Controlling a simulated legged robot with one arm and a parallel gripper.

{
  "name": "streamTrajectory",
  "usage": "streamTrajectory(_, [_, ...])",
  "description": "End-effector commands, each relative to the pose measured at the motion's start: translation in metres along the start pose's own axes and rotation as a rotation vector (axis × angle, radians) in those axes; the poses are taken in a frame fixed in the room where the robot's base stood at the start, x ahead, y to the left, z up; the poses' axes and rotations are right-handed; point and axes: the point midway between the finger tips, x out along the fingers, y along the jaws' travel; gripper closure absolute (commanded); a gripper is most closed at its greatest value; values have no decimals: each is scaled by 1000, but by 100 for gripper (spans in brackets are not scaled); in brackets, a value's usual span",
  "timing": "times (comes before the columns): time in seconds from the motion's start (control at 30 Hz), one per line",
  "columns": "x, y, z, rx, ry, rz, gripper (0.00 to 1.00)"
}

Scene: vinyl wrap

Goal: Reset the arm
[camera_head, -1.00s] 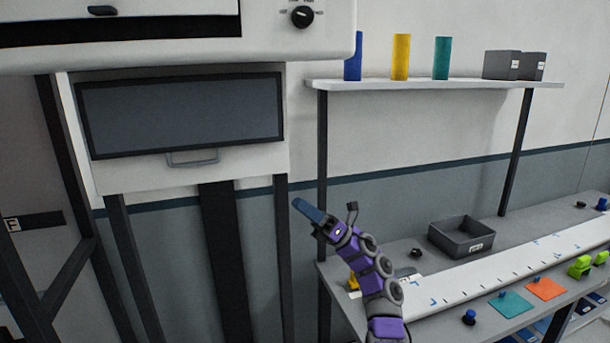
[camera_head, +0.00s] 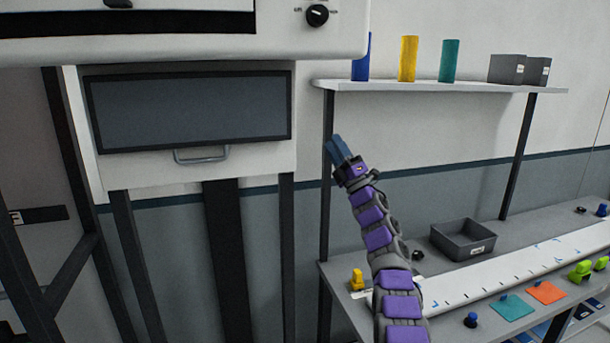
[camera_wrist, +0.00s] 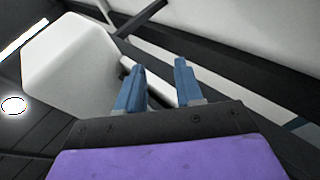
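My gripper (camera_head: 339,150) has blue fingers at the end of my purple and grey arm. Nothing is held.
A white cabinet with a dark panel and handle (camera_head: 202,154) stands left of my gripper. A shelf (camera_head: 420,87) holds blue, yellow and teal rolls and grey boxes. The workbench carries a grey bin (camera_head: 463,240), a yellow item (camera_head: 357,280), and teal (camera_head: 511,307) and orange (camera_head: 547,292) sheets.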

Motion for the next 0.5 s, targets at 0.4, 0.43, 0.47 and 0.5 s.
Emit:
streamTrajectory(0.4, [17, 7, 78, 284, -463, -268, 64])
streamTrajectory(0.43, [16, 10, 80, 303, -494, -283, 64])
streamTrajectory(0.47, [12, 8, 82, 324, -530, -306, 64])
streamTrajectory(0.5, [7, 8, 84, 350, -575, -332, 64])
